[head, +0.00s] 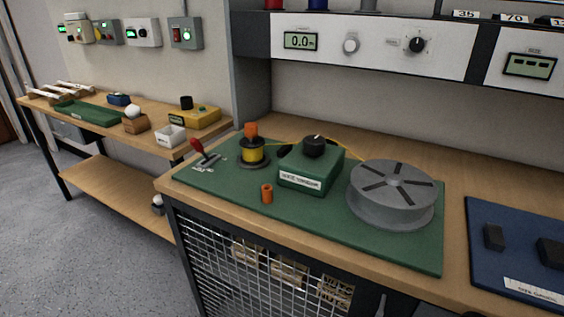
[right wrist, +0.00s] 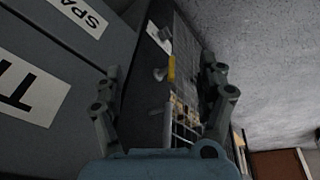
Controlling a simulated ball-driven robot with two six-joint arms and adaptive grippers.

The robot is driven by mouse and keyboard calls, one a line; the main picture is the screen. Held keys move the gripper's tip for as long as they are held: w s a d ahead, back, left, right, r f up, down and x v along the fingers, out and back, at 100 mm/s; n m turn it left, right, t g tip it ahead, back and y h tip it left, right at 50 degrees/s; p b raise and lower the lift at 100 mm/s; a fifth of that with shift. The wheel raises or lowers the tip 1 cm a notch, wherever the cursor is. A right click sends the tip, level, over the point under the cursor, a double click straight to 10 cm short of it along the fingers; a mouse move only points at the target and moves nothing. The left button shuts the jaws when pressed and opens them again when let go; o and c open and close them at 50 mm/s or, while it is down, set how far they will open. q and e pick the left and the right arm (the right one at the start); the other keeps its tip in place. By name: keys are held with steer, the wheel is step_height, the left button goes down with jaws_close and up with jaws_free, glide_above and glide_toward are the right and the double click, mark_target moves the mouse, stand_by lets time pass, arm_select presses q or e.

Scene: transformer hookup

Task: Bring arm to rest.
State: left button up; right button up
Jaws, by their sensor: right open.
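My right gripper (right wrist: 163,75) shows in the right wrist view with its two fingers spread apart and nothing between them. It hangs beside dark grey surfaces with large white labels, near a wire mesh panel (right wrist: 185,130), with the grey floor to the right. It touches nothing that I can make out. No gripper shows clearly in the head view, and my left gripper is in neither view.
The workbench (head: 300,250) carries a green mat (head: 225,180) with a green box (head: 310,170), an orange cylinder (head: 267,193) and a grey slotted disc (head: 392,195). A blue mat (head: 495,225) lies right. A side bench (head: 110,130) stands left above open floor (head: 70,250).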

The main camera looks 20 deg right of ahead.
steer(key=s+d+f+g+b, duration=0.1)
steer(key=s+f, duration=0.3)
steer(key=f, duration=0.5)
steer(key=s+f+b, duration=0.1)
steer(key=s+f, duration=0.4)
steer(key=f, duration=0.3)
steer(key=s+f, duration=0.9)
steer(key=s, duration=0.3)
steer(key=shift+d+g+b, duration=0.3)
steer(key=shift+d, duration=0.05)
